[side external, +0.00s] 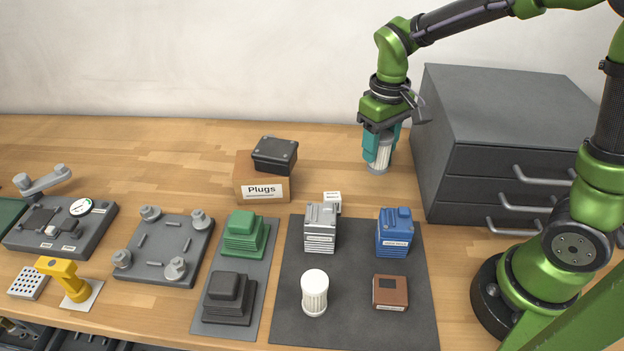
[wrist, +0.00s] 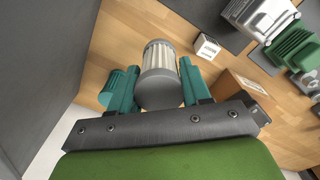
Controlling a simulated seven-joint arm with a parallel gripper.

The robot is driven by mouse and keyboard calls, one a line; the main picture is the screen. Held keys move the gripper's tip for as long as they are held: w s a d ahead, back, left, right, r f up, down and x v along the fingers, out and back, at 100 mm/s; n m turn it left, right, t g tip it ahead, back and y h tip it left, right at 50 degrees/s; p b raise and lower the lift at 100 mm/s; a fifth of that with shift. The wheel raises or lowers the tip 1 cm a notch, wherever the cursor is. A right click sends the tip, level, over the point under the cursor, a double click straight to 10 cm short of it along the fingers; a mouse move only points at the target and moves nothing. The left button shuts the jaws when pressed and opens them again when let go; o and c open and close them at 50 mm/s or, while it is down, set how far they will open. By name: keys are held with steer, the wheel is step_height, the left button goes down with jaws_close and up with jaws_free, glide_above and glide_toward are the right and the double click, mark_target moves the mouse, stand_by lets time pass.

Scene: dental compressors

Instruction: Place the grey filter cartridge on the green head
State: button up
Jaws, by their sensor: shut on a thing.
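My gripper (side external: 380,146) has teal fingers and is shut on the grey filter cartridge (side external: 378,167), a ribbed pale cylinder with a grey end cap. It holds the cartridge upright at the back right, in front of the drawer cabinet. In the wrist view the cartridge (wrist: 160,58) sits between the two fingers (wrist: 158,84). The green head (side external: 243,233) is a stepped block at the far end of a narrow grey mat, well to the left of my gripper. It also shows at the right edge of the wrist view (wrist: 291,46). The gripper and cartridge are apart from it.
A Plugs box (side external: 261,190) with a black box (side external: 275,154) stands between my gripper and the green head. A grey head (side external: 320,236), blue head (side external: 394,239), white cartridge (side external: 315,292) and brown block (side external: 390,292) stand on a dark mat. The drawer cabinet (side external: 500,130) is close right.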

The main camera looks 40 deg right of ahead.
steer(key=shift+n, duration=0.3)
steer(key=a, duration=0.5)
steer(key=a+r, duration=0.1)
steer(key=a, duration=0.2)
steer(key=shift+s+a, duration=0.1)
steer(key=shift+s, duration=0.25)
steer(key=shift+c, duration=0.6)
steer(key=s+a+r, duration=0.1)
steer(key=s+a, duration=0.2)
steer(key=a, duration=0.7)
steer(key=n, duration=0.2)
glide_above(241, 218)
steer(key=shift+f, duration=2.3)
steer(key=shift+f, duration=0.1)
steer(key=o, duration=1.2)
steer(key=shift+f, duration=0.1)
